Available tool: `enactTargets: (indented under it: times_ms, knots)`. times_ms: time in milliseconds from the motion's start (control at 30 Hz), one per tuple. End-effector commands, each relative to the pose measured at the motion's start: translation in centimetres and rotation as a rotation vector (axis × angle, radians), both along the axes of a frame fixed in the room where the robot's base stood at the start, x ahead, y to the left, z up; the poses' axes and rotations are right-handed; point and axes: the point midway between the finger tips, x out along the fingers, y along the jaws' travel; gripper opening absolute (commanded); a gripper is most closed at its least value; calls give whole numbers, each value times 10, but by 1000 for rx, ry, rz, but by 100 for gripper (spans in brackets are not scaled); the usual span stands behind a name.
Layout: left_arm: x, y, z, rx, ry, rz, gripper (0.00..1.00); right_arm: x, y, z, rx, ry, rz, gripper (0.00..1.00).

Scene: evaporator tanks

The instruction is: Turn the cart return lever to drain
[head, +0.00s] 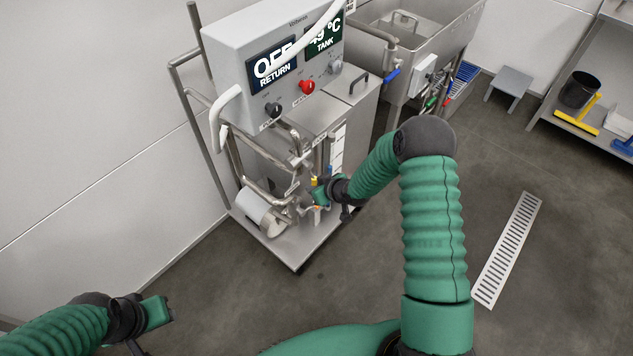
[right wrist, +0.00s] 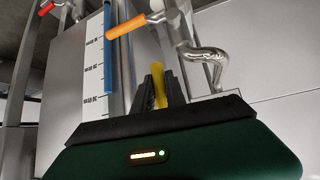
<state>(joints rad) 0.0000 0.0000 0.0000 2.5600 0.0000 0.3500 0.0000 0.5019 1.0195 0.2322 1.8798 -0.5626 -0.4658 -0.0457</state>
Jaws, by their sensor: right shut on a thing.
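The cart (head: 325,140) is a steel unit with a grey control box, pipes and valves. A yellow lever (right wrist: 161,86) stands between the dark fingers of my right gripper (right wrist: 158,88), which is shut on it. In the head view the right gripper (head: 318,194) is at the low pipework on the cart's front, with a bit of yellow (head: 314,181) beside it. Which way the lever points is mostly hidden by the fingers. An orange lever (right wrist: 126,27) is just above in the wrist view. My left gripper (head: 158,312) is away from the cart, low at left; its fingers are unclear.
The control box displays read OFF RETURN (head: 273,66) and a TANK temperature (head: 324,38). A red-handled valve (right wrist: 46,7) and a scale strip (right wrist: 94,70) are left in the wrist view. A pump (head: 262,212) sits low on the cart. A floor drain (head: 507,250) lies right.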

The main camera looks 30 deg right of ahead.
Motion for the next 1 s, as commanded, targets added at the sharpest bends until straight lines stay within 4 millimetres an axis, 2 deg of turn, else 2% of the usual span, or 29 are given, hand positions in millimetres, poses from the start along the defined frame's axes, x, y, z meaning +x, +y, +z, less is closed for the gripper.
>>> enactTargets:
  times_ms: [467,500,633,1000]
  knots:
    - [0,0,2,0,0,0,36,-2,2,-2,15,11,0,0]
    - [0,0,2,0,0,0,36,-2,2,-2,15,11,0,20]
    - [0,0,2,0,0,0,36,-2,2,-2,14,9,0,37]
    - [0,0,4,0,0,0,36,-4,0,5,11,4,-1,38]
